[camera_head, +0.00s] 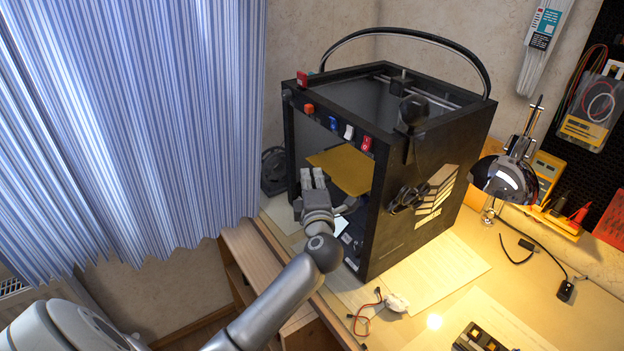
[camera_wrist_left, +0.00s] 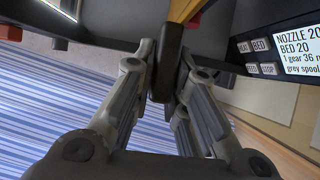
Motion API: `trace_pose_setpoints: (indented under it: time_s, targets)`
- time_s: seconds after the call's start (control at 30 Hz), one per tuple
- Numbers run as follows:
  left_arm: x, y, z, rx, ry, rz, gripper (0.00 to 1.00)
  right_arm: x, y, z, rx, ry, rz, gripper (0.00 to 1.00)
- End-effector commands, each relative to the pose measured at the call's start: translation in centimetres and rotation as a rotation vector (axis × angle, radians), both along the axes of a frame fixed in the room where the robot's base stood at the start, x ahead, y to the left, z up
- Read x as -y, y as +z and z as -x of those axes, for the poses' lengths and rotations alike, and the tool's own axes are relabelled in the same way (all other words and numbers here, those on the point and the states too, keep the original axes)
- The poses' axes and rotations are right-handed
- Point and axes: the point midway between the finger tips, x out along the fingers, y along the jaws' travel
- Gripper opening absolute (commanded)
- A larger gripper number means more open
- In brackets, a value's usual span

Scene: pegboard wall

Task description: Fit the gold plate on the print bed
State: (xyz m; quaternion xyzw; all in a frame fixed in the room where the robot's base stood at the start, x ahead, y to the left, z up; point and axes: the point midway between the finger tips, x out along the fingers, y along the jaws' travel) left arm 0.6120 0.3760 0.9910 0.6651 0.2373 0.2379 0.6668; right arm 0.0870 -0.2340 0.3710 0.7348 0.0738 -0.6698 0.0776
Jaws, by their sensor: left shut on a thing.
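The gold plate (camera_head: 345,169) is a flat sheet inside the open front of the black 3D printer (camera_head: 420,200), roughly level in the head view. My left gripper (camera_head: 312,180) is at the printer's front opening, by the plate's near left edge. In the left wrist view its fingers (camera_wrist_left: 166,75) are shut on a dark block-like piece at the gold plate's edge (camera_wrist_left: 183,10). I cannot tell whether the plate touches the print bed; the bed is not clearly visible beneath it. My right gripper is not in view.
Coloured switches (camera_head: 348,132) line the printer's top front bar, above my gripper. A small display (camera_wrist_left: 298,50) shows in the left wrist view. A blue striped curtain (camera_head: 140,120) hangs to the left. A lamp (camera_head: 505,178), papers and wires lie to the right on the desk.

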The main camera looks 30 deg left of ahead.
Motion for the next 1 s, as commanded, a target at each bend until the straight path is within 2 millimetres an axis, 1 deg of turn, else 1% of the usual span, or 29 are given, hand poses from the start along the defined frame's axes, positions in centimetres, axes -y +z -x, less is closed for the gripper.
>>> trace_pose_setpoints:
  time_s: [0.07,0.1,0.3,0.9,0.97,1.0]
  targets:
    - [0.0,0.04,-0.01,0.001,0.0,0.0,0.0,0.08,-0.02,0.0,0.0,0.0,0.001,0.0]
    - [0.0,0.04,-0.01,0.001,0.0,0.0,0.15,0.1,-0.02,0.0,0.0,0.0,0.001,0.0]
    - [0.01,0.04,-0.02,0.001,0.0,0.0,0.39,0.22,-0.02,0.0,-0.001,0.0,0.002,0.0]
    - [0.01,-0.03,-0.01,0.0,0.0,0.0,0.39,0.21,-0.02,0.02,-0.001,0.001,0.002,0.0]
    - [0.01,-0.03,-0.01,0.0,0.0,0.0,0.45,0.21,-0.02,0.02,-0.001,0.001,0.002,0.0]
    - [0.01,-0.02,-0.01,0.0,0.0,0.0,0.51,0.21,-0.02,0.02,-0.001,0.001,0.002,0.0]
